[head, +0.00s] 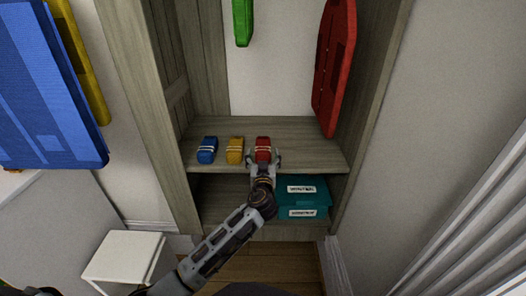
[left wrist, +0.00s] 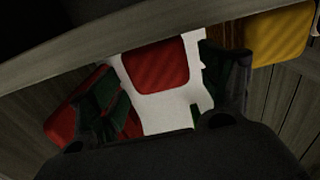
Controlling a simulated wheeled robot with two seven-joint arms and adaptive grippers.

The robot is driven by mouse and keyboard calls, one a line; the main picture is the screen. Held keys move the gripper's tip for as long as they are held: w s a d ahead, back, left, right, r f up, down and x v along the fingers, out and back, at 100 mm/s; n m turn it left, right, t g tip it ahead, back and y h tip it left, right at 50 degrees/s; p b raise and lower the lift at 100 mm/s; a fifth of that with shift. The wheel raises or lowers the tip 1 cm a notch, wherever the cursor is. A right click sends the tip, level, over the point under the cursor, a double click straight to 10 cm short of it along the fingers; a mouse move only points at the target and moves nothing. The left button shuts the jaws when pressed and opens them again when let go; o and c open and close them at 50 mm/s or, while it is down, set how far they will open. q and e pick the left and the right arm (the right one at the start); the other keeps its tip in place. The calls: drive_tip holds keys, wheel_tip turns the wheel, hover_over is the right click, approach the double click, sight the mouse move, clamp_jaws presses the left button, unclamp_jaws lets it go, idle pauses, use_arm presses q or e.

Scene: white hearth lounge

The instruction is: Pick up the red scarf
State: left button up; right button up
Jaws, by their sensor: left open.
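The red scarf (head: 263,146) is a small folded bundle with pale bands, on the upper shelf at the right end of a row of three. My left gripper (head: 264,159) is open at the scarf's near end, with a finger toward each side. My right gripper is not in view.
A yellow bundle (head: 235,151) and a blue bundle (head: 207,150) sit left of the scarf. A teal box (head: 303,197) stands on the lower shelf. A red item (head: 334,65) and a green item (head: 243,20) hang above. The shelf's right part is clear.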

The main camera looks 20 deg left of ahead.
sight(263, 145)
use_arm(q)
drive_tip(key=shift+w+a, duration=0.15)
drive_tip(key=shift+w, duration=0.2)
drive_tip(key=shift+w, duration=0.15)
drive_tip(key=shift+x, duration=1.5)
drive_tip(key=shift+b+x, duration=0.3)
drive_tip(key=shift+x, duration=0.65)
drive_tip(key=shift+r, duration=0.15)
drive_tip(key=shift+c, duration=0.2)
drive_tip(key=c, duration=0.8)
